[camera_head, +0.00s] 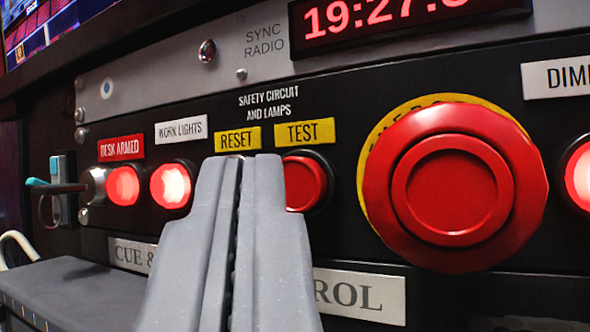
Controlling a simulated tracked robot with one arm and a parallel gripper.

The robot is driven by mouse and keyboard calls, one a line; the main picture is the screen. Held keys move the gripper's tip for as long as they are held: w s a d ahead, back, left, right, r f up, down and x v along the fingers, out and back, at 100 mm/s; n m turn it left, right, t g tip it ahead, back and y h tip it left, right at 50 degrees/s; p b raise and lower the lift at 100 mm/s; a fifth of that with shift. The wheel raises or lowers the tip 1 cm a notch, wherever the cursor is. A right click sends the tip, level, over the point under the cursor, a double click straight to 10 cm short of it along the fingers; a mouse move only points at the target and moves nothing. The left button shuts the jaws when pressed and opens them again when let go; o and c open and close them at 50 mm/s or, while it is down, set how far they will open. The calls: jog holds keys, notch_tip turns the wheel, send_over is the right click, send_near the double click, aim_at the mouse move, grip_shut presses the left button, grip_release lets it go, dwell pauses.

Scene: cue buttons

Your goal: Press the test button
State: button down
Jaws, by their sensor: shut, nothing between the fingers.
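The test button (304,183) is a round red button, unlit, below the yellow TEST label (304,132) on the black panel. My gripper (242,160) is shut and empty, its two grey fingers side by side in the middle of the view. The fingertips appear just left of the test button and cover its left edge. They sit below the yellow RESET label (237,139) and hide whatever is under it. I cannot tell whether the fingertips touch the panel.
A large red emergency-type button (452,185) with a yellow ring bulges out right of the test button. A grey ledge (60,285) lies at lower left.

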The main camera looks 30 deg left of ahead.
jog(key=shift+w+p, duration=0.3)
jog(key=shift+w, duration=0.1)
jog(key=shift+w, duration=0.35)
dwell(0.8)
dwell(0.4)
jog(key=shift+s+r, duration=0.1)
jog(key=shift+s, duration=0.7)
jog(key=s, duration=0.5)
jog(key=shift+r+b, duration=0.3)
jog(key=shift+r, duration=0.1)
